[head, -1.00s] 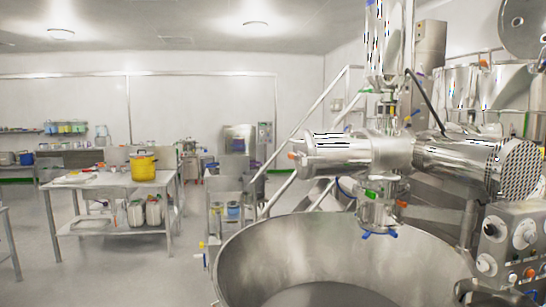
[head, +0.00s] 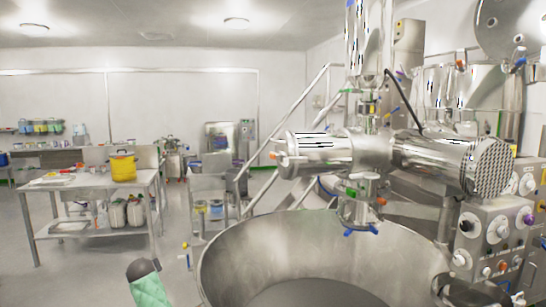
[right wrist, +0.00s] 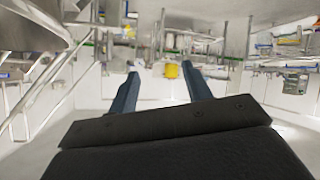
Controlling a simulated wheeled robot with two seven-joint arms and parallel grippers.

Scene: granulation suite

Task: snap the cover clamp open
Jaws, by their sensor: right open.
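The steel machine has a wide open bowl (head: 235,258) at the bottom and a horizontal cylinder (head: 318,153) above it. A small outlet with blue handles (head: 360,230) hangs over the bowl's far part, with green and orange bits just above. An orange-tipped fitting (head: 275,156) sits at the cylinder's left end. I cannot tell which part is the cover clamp or how it is set. My right gripper (right wrist: 160,70) is open and empty in the right wrist view, facing the room, with no machine part between its fingers. My left gripper is not in view.
A control panel (head: 497,232) with knobs stands right of the bowl. A railed stair (head: 285,145) rises behind it. A steel table (head: 90,182) with a yellow pot (head: 123,167) stands at left.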

